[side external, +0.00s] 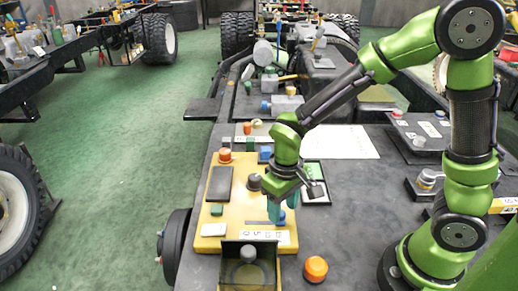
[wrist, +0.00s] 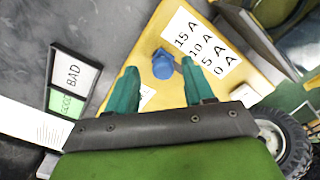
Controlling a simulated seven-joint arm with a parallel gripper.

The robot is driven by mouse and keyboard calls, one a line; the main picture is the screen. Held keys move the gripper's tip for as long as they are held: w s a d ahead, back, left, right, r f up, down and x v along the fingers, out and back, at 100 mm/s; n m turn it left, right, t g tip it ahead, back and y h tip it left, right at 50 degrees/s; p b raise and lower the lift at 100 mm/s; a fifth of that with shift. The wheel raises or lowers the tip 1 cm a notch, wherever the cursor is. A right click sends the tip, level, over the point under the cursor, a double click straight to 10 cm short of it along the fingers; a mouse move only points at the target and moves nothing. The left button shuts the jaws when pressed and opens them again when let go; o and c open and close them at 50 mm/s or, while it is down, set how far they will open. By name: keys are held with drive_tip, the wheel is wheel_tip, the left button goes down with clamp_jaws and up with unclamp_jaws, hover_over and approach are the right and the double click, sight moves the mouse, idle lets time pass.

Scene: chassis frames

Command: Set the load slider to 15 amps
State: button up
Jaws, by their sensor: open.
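The blue slider knob (wrist: 163,64) sits on the yellow panel (wrist: 150,35) beside the white scale label (wrist: 200,50) marked 15 A, 10 A, 5 A and 0 A. The knob appears closest to the 15 A mark; the slant of the view hides the exact reading. My gripper (wrist: 159,68) is open, its teal fingers on either side of the knob in the picture. I cannot tell whether they touch it. In the side external view, my gripper (side external: 282,212) points down near the knob (side external: 279,219), which is partly hidden by the fingers, above the label (side external: 265,238).
An orange knob (side external: 315,268) stands right of the panel. A dark open-topped box (side external: 233,268) with a grey knob stands in front. A dark rectangular block (side external: 219,184) and a green block (side external: 217,210) sit on the panel. A BAD/GOOD tray (wrist: 73,78) lies beside it.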

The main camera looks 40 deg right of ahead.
sight(282, 212)
wheel_tip(282, 212, up, 16)
idle(0.3)
drive_tip(key=shift+w, duration=0.1)
drive_tip(key=s+d+r+m+t+y, duration=0.2)
drive_tip(key=s+d+m+t, duration=0.2)
drive_tip(key=s+d+t, duration=0.2)
drive_tip(key=shift+s+d+r+t, duration=0.2)
drive_tip(key=shift+s+t, duration=0.4)
drive_tip(key=shift+s, duration=0.1)
